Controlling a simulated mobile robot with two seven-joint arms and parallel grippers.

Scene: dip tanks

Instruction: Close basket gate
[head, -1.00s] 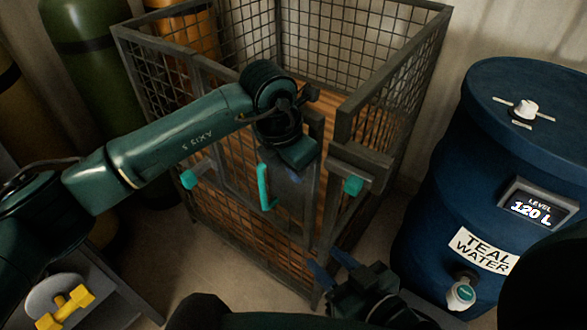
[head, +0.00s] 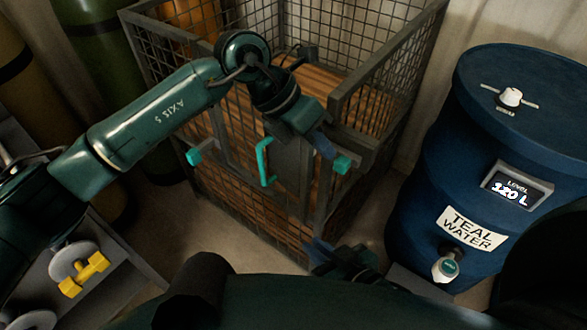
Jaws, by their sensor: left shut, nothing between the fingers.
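The wire basket (head: 392,62) is a tall dark metal cage with a wooden slat floor. Its gate (head: 290,165) is in the front side and carries a teal upright handle (head: 264,163). The gate stands near the line of the front frame; whether it is flush or latched I cannot tell. Teal blocks (head: 342,163) and (head: 194,157) sit on either side of the front. My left gripper (head: 325,146) is shut and empty at the gate's upper right, by the right teal block; contact is unclear. My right gripper (head: 318,256) looks open and empty, low in front of the basket.
A blue teal-water barrel (head: 432,185) with a tap stands on the right, close to my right gripper. Gas cylinders (head: 100,60) stand behind on the left. A bench with a yellow-handled valve (head: 84,274) is at lower left. Some bare floor shows left of the basket.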

